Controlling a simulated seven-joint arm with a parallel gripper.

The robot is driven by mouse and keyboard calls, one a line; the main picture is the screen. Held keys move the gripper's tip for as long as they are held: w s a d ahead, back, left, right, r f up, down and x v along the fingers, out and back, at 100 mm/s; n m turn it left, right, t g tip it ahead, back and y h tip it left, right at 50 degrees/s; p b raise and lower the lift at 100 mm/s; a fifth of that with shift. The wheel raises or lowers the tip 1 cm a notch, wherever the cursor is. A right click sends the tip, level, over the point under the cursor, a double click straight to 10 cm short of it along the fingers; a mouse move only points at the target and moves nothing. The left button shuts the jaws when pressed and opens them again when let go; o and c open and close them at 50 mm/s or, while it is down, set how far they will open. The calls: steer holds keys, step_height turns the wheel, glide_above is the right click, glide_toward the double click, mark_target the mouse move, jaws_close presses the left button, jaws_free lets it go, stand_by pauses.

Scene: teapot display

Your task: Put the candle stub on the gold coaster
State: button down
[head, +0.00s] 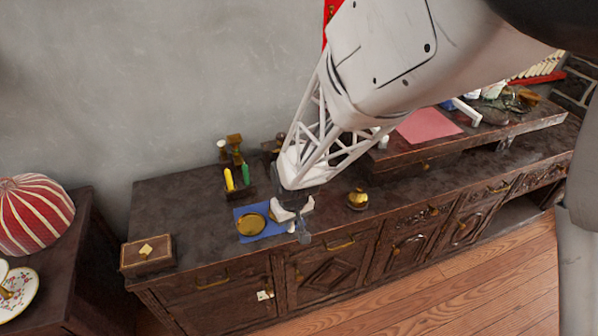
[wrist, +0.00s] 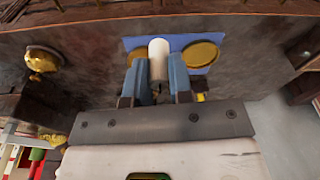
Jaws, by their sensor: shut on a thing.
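The candle stub (wrist: 158,62) is a pale cream cylinder between the two blue-grey fingers of my gripper (wrist: 157,72) in the wrist view. My gripper is shut on it. The gold coaster (wrist: 201,54) is a round gold disc just right of the stub in the wrist view, with nothing on it. In the head view the gold coaster (head: 251,225) lies on a blue mat (head: 241,212), and my gripper (head: 296,222) is to its right above the cabinet's front part. I cannot clearly make out the stub in the head view.
A gold dish with a gold lump (head: 357,200) stands right of my gripper. A yellow candle (head: 229,180) and a green candle (head: 245,174) stand behind the mat. A wooden box (head: 147,253) is at the cabinet's left end. The top left of the mat is clear.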

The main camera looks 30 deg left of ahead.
steer(key=s+a+f+n, duration=0.3)
steer(key=s+a+f, duration=0.1)
steer(key=s+f, duration=0.2)
steer(key=shift+s+n, duration=0.3)
steer(key=shift+n, duration=0.1)
steer(key=shift+f, duration=0.1)
glide_above(250, 225)
steer(key=d, duration=0.1)
steer(key=shift+s+d+f, duration=0.1)
steer(key=shift+s+f, duration=0.2)
steer(key=shift+f, duration=0.4)
steer(key=shift+w+a, duration=0.25)
steer(key=shift+a, duration=0.15)
steer(key=shift+f, duration=1.8)
steer(key=shift+f, duration=0.2)
